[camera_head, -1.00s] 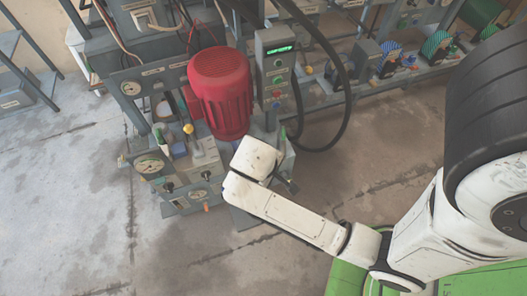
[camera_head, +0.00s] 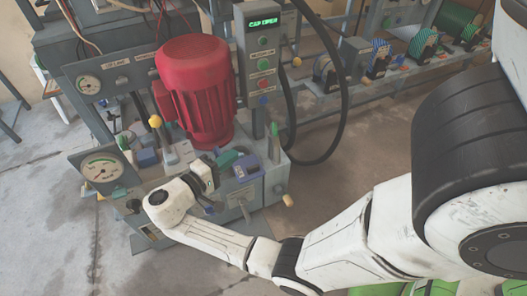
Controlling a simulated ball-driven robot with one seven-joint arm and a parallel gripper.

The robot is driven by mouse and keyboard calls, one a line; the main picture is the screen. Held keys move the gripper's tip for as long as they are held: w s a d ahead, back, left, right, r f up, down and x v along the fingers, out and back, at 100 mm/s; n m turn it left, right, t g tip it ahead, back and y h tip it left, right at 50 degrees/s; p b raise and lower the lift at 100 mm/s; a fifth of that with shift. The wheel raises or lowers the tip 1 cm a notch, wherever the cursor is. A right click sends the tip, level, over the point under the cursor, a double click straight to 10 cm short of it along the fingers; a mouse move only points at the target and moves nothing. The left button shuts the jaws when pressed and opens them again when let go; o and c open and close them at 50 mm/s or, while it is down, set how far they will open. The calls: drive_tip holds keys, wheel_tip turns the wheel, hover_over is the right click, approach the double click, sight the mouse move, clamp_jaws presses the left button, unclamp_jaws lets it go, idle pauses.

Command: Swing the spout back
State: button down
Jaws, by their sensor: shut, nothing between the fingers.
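My gripper (camera_head: 208,176) is at the end of my white arm, low over the front of the press bench. It is shut and empty, and its fingers are small and partly hidden by the wrist. A green piece (camera_head: 229,158) and a blue-grey block (camera_head: 246,171) are just right of it on the bench top. I cannot tell whether the gripper touches either one. I cannot pick out the spout with certainty; it may be among these small parts or hidden behind my wrist.
A large red motor (camera_head: 196,92) stands behind the gripper. A control post (camera_head: 261,62) with a lit green display is to its right, with black hoses beside it. A yellow-knobbed lever (camera_head: 155,121) and a round gauge (camera_head: 101,168) are at left.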

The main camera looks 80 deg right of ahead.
sight(277, 142)
drive_tip(key=shift+h, duration=0.4)
drive_tip(key=shift+s+a+b+x, duration=0.15)
drive_tip(key=shift+s+b+x, duration=0.3)
drive_tip(key=shift+x, duration=1.6)
drive_tip(key=shift+s+a+b+x, duration=0.2)
drive_tip(key=shift+b+x, duration=0.5)
drive_tip(key=shift+x, duration=1.35)
drive_tip(key=shift+s+a+b+x, duration=0.1)
drive_tip(key=shift+s+b+x, duration=0.35)
drive_tip(key=shift+x, duration=1.6)
drive_tip(key=shift+w, duration=0.1)
drive_tip(key=shift+s+r+n+t+h+p, duration=0.15)
drive_tip(key=shift+s+n+t+h+p, duration=0.25)
drive_tip(key=shift+s+n+t+p, duration=0.6)
drive_tip(key=shift+s+d+n+t+h+p, duration=0.15)
drive_tip(key=shift+s+n+t+p, duration=0.2)
drive_tip(key=shift+t, duration=0.2)
drive_tip(key=shift+s+n+t+h+p, duration=0.15)
drive_tip(key=shift+s+t+p, duration=0.1)
drive_tip(key=shift+t+p, duration=0.25)
drive_tip(key=shift+s+d, duration=0.2)
drive_tip(key=shift+s, duration=0.25)
drive_tip(key=shift+w, duration=0.1)
